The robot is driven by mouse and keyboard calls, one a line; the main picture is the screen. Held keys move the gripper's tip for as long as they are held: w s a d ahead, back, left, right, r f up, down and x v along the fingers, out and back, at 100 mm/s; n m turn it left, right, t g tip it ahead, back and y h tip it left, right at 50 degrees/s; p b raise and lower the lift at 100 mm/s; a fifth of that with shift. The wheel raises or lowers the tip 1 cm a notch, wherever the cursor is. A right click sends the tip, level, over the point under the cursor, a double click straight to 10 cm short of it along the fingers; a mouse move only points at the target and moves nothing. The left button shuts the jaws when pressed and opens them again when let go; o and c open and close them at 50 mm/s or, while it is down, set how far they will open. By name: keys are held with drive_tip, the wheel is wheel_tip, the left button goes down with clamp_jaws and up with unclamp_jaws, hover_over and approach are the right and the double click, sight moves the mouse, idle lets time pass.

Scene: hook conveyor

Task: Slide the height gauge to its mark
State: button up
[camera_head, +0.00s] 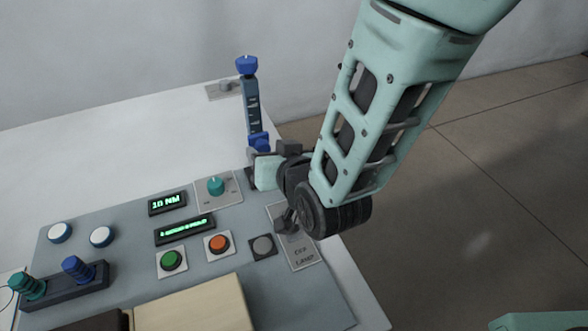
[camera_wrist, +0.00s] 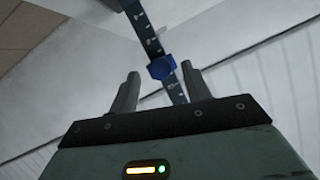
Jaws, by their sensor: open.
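The height gauge (camera_head: 252,104) is a dark upright post with pale marks and a blue cap (camera_head: 247,66), standing at the panel's back right. Its blue slider (camera_head: 259,141) sits low on the post, just above my gripper (camera_head: 265,160). In the wrist view the marked post (camera_wrist: 145,31) runs down between the fingers of my gripper (camera_wrist: 160,74). The blue slider (camera_wrist: 161,67) shows between the two fingertips, with a gap on each side. My gripper is open and holds nothing. The foot of the post is hidden behind my gripper in the head view.
The grey panel (camera_head: 130,240) carries a teal knob (camera_head: 216,186), lit displays (camera_head: 184,229), a green button (camera_head: 171,260), an orange button (camera_head: 218,244) and a lamp switch plate (camera_head: 303,254) below my wrist. The white table behind is mostly clear.

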drive_tip(key=p+v, duration=1.6)
drive_tip(key=p, duration=0.2)
drive_tip(key=shift+w, duration=0.1)
idle(0.8)
